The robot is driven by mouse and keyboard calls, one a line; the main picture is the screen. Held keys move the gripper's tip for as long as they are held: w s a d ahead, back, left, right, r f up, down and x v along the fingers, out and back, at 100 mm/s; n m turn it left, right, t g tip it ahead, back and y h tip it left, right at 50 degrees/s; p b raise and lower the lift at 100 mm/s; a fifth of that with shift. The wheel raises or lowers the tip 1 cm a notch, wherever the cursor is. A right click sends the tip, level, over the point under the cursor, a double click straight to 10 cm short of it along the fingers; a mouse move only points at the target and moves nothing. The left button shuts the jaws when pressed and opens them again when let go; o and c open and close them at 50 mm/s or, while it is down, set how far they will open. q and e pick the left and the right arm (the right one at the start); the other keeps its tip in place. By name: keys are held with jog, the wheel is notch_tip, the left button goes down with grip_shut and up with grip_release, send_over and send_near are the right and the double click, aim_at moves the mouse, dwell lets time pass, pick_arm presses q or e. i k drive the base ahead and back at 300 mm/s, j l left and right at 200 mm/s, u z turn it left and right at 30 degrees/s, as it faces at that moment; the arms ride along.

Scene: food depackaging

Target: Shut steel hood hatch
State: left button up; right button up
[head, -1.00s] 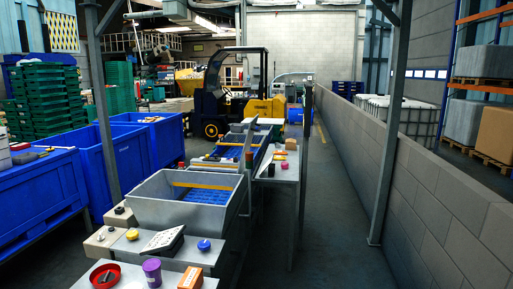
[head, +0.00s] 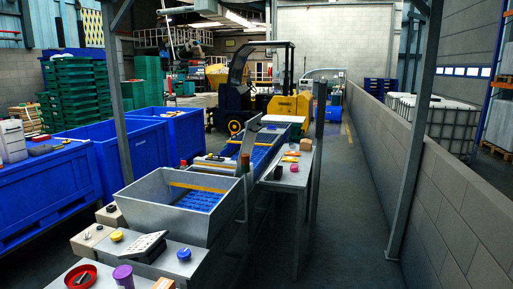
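Neither of my grippers is in view.
A steel side table (head: 288,178) with small items stands right of the conveyor. A near bench holds a red bowl (head: 81,276), a purple cup (head: 123,276) and a control panel. Blue bins (head: 133,146) line the left. The aisle (head: 345,210) beside the block wall is clear.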

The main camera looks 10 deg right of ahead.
aim_at(252, 127)
jog(key=i+l, duration=0.2)
jog(key=l, duration=0.2)
jog(key=i+l, duration=0.25)
jog(key=l, duration=0.15)
jog(key=i+l, duration=0.2)
jog(key=l, duration=0.15)
jog(key=i+l+u, duration=0.1)
jog(key=i+l, duration=0.15)
jog(key=l, duration=0.15)
jog(key=i+l+u, duration=0.1)
jog(key=u, duration=0.3)
jog(key=i+l+u, duration=0.1)
jog(key=u, duration=0.25)
jog(key=l+u, duration=0.2)
jog(key=u, duration=0.2)
jog(key=i+l+u, duration=0.25)
jog(key=l, duration=0.3)
jog(key=l+u, duration=0.25)
jog(key=l, duration=0.25)
jog(key=l+u, duration=0.15)
jog(key=l, duration=1)
